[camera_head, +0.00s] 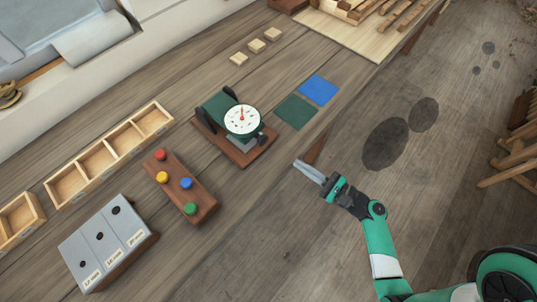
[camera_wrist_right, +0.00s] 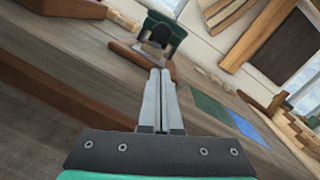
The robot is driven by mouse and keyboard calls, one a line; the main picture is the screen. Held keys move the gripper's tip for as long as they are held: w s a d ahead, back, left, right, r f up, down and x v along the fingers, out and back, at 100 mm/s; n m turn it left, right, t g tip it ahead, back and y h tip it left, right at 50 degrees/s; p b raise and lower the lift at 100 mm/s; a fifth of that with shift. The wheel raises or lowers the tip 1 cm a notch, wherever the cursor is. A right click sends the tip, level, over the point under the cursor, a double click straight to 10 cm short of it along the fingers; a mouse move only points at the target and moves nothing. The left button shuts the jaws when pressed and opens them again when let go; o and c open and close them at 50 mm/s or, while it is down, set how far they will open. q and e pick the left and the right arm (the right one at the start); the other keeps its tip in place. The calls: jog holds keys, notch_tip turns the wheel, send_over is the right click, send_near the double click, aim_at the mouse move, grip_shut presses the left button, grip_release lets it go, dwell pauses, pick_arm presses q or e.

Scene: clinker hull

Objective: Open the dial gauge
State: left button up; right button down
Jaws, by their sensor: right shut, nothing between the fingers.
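The dial gauge (camera_head: 241,119) has a round white face with a red needle and a dark green body, and it stands on a brown wooden base on the bench. In the right wrist view the gauge (camera_wrist_right: 163,30) shows beyond my fingertips as a dark green shape with a black part. My right gripper (camera_head: 298,163) is shut and empty near the bench's front edge, apart from the gauge and to its lower right in the head view. Its closed fingers also show in the right wrist view (camera_wrist_right: 160,75). My left gripper is in neither view.
A wooden block with coloured knobs (camera_head: 182,188) stands left of the gauge, near a grey labelled block (camera_head: 104,240) and an open compartment tray (camera_head: 98,160). Green (camera_head: 296,111) and blue (camera_head: 319,89) squares lie right of the gauge. Small wooden blocks (camera_head: 256,46) sit behind.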

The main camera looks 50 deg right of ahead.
jog(key=w, duration=0.7)
jog(key=w+a+r, duration=0.1)
jog(key=w, duration=0.2)
jog(key=shift+w, duration=0.15)
